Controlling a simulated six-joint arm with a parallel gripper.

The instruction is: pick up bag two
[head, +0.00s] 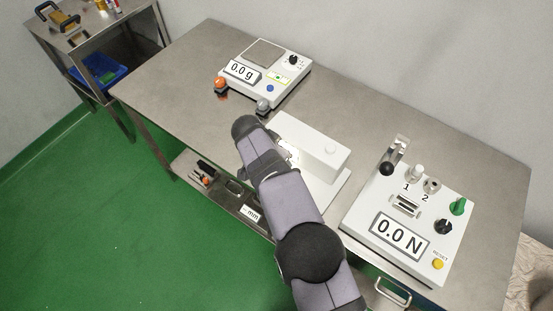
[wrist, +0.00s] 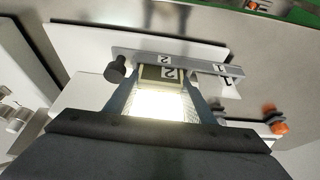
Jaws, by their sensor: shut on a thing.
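In the wrist view, bag two (wrist: 160,104) is a bright white shape between the two fingers of my gripper (wrist: 162,92). My gripper is shut on the bag, with a finger on each side. Whether the bag is clear of the rail I cannot tell. In the head view, my arm hides most of the rail and the bag, beside a white block-shaped fixture (head: 318,146).
A scale (head: 262,75) reading 0.0 g stands at the back left of the steel table (head: 190,75). A force tester (head: 405,222) reading 0.0 N, with knobs and posts, stands at the right. A side table with a blue bin (head: 100,76) is far left.

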